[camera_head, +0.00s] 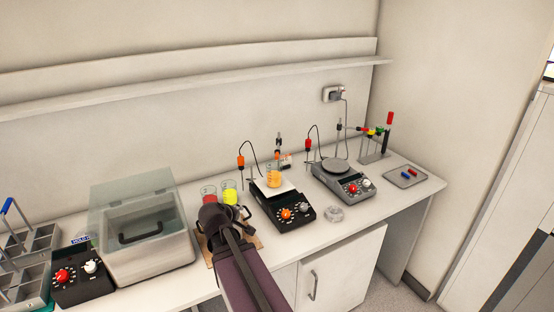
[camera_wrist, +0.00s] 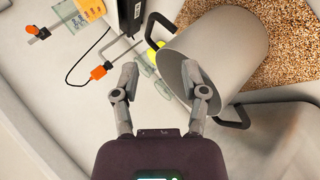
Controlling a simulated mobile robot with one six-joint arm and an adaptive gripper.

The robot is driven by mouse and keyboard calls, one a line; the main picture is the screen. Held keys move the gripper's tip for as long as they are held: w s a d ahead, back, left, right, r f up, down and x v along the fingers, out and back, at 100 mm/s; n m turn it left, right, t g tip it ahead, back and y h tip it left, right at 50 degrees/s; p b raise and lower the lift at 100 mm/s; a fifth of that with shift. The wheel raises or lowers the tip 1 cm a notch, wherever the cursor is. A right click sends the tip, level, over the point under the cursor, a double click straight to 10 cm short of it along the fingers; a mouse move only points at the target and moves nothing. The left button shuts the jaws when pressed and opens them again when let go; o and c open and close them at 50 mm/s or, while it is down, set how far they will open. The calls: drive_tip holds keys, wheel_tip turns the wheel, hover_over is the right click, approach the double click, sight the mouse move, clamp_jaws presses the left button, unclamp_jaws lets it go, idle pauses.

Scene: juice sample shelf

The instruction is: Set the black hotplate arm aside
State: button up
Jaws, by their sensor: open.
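The black hotplate (camera_head: 290,215) has orange and grey knobs and a white top. A beaker of orange liquid (camera_head: 272,176) stands on that top. At its back left is a thin rod with an orange clamp (camera_head: 241,160) and a black cable; an orange clamp also shows in the wrist view (camera_wrist: 97,72). Another orange-clamped rod (camera_head: 278,155) stands behind the beaker. I cannot tell which of these is the hotplate arm. My gripper (camera_wrist: 160,78) is open and empty, apart from the orange clamps.
A grey pot (camera_wrist: 228,45) with black handles stands close to my right finger, on a brown mat (camera_wrist: 285,30). A grey hotplate (camera_head: 343,182) and a lidded bath (camera_head: 148,255) flank the area.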

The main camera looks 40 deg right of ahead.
drive_tip(key=w+d+r+n+t+h+b, duration=0.1)
drive_tip(key=d+r+n+t+h+b, duration=0.25)
drive_tip(key=d, duration=0.75)
drive_tip(key=n+t+h, duration=0.1)
drive_tip(key=n+t, duration=0.3)
drive_tip(key=n, duration=0.7)
approach(277, 152)
drive_tip(key=v, duration=0.4)
drive_tip(key=shift+s+a+f+b, duration=0.1)
drive_tip(key=shift+f+b, duration=0.2)
drive_tip(key=shift+f, duration=0.05)
drive_tip(key=x, duration=1.4)
drive_tip(key=shift+s, duration=0.1)
clamp_jaws()
